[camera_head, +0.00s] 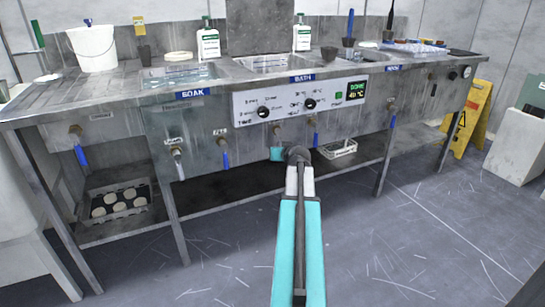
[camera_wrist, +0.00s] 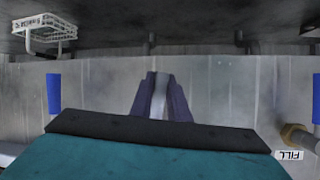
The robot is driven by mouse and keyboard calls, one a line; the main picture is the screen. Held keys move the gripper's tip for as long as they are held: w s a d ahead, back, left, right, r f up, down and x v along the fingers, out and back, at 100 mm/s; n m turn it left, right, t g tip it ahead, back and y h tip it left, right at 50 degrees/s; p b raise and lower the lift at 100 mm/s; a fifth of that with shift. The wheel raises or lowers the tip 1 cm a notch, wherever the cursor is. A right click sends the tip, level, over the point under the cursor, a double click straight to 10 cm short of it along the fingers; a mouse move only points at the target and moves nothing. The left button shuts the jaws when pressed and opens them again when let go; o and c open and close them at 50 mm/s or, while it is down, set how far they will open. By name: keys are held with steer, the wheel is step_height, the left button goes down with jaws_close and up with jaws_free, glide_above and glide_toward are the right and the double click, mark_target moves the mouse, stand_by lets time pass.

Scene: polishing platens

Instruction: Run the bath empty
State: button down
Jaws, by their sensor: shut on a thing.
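The bath (camera_head: 272,63) is a sunken basin in the steel bench, above a blue BATH label (camera_head: 302,78). Its control panel (camera_head: 290,104) has knobs and a lit display (camera_head: 356,89), apparently reading DONE with a temperature. My gripper (camera_wrist: 160,98) is under the panel, in front of the bench's lower face. In the wrist view, which is upside down, its fingers are shut on a narrow pale lever (camera_wrist: 158,104). My teal gripper body hides the lever's mounting and label. Blue levers hang on either side (camera_head: 225,160) (camera_head: 316,140). The water level cannot be made out.
A pale lever (camera_head: 178,163) hangs under the soak basin. A wire basket (camera_head: 338,148) and a tray of discs (camera_head: 115,204) are on the lower shelf. A yellow floor sign (camera_head: 471,117) stands right. The floor in front is clear.

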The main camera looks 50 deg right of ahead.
steer(key=shift+s+d+r+n+h+b, duration=0.1)
steer(key=shift+d+r+n+h+b, duration=0.1)
steer(key=shift+d+n+h+b, duration=0.25)
stand_by(0.3)
steer(key=c, duration=1.7)
jaws_free()
steer(key=shift+f, duration=0.2)
steer(key=shift+s, duration=0.1)
steer(key=shift+s+a, duration=0.1)
